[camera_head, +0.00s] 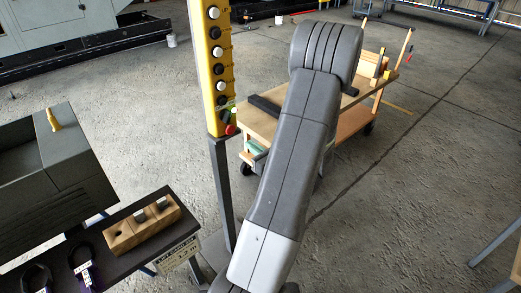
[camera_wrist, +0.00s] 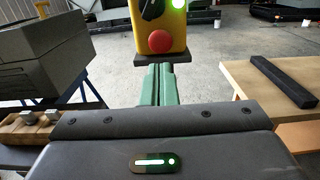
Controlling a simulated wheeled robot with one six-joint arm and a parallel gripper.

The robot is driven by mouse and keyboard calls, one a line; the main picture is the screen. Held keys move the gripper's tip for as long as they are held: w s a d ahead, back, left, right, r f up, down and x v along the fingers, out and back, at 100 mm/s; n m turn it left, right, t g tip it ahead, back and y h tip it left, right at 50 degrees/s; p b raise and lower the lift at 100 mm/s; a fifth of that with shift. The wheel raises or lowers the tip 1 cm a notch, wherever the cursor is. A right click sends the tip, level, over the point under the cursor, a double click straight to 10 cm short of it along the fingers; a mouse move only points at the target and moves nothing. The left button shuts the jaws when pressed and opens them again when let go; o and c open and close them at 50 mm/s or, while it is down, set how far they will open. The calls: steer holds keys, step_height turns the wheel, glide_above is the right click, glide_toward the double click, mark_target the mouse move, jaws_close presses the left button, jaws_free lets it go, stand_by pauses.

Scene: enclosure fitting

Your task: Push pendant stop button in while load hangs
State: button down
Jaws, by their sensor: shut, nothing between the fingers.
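The yellow pendant (camera_head: 214,70) stands upright on a dark post, with several black and white buttons down its face. Its red stop button (camera_head: 230,129) is at the bottom; it also shows in the wrist view as a round red dome (camera_wrist: 159,41). A green light (camera_wrist: 179,4) glows just above it. My gripper (camera_wrist: 160,68) is shut and empty, its green fingers side by side, their tips just below the red button in the picture. Whether they touch it I cannot tell. In the head view the green fingers (camera_head: 254,147) show beside my arm. No hanging load is visible.
A wooden cart (camera_head: 262,124) with a dark bar (camera_wrist: 282,80) stands to the right behind my arm. At lower left are a grey enclosure (camera_head: 50,160) and a dark shelf with a wooden block (camera_head: 142,228). Open concrete floor lies at right.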

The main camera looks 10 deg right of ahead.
mark_target(232, 129)
steer(key=p+x, duration=0.2)
steer(key=x, duration=0.5)
steer(key=shift+r, duration=0.1)
steer(key=shift+w+a, duration=0.3)
steer(key=shift+w, duration=0.05)
steer(key=shift+w+a+f+b, duration=0.25)
steer(key=shift+w+a+b, duration=0.15)
steer(key=shift+b, duration=0.2)
steer(key=shift+w+r, duration=0.15)
steer(key=shift+w, duration=0.05)
steer(key=shift+r, duration=0.3)
steer(key=shift+w, duration=0.1)
